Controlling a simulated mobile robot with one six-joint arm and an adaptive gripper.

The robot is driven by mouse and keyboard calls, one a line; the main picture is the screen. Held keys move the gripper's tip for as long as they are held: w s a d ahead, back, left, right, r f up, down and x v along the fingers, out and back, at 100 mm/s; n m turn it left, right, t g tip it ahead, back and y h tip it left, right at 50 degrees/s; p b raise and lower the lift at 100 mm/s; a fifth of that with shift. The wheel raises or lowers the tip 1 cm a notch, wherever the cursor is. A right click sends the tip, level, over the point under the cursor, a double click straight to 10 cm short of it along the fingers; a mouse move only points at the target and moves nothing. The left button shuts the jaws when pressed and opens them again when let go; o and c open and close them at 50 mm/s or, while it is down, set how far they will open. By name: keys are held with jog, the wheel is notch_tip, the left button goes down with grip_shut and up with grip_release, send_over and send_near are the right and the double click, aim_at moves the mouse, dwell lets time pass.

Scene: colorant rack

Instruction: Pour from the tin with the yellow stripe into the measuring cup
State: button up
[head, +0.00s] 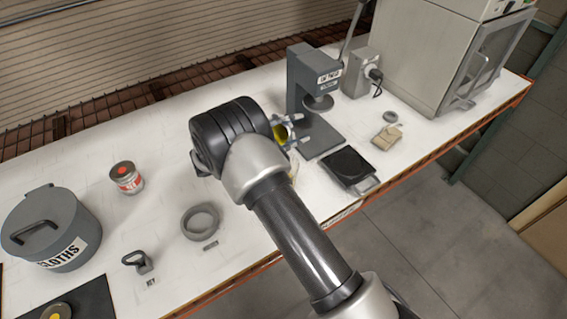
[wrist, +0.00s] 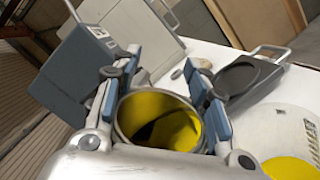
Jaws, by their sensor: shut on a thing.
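My gripper (wrist: 160,110) is shut on an open tin (wrist: 124,118), one finger on each side of it. Yellow colorant coats the inside of the tin. I cannot make out the stripe. In the head view my gripper (head: 291,134) shows just past my wrist, with the yellow inside of the tin (head: 280,136) partly visible; the tin looks tilted. A pale, clear round vessel, seemingly the measuring cup (wrist: 275,115), is at the right of the wrist view, with yellow at its bottom. My arm mostly hides it in the head view.
A dark flat scale (head: 350,166) and a grey press-like stand (head: 303,85) are close to the gripper. A red-marked jar (head: 126,177), a grey ring (head: 200,220) and a large lidded pot (head: 52,230) stand to the left. The bench's front edge (head: 345,213) runs beneath my arm.

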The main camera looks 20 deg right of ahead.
jog(key=shift+s+r+m, duration=0.15)
jog(key=shift+m, duration=0.45)
dwell(1.1)
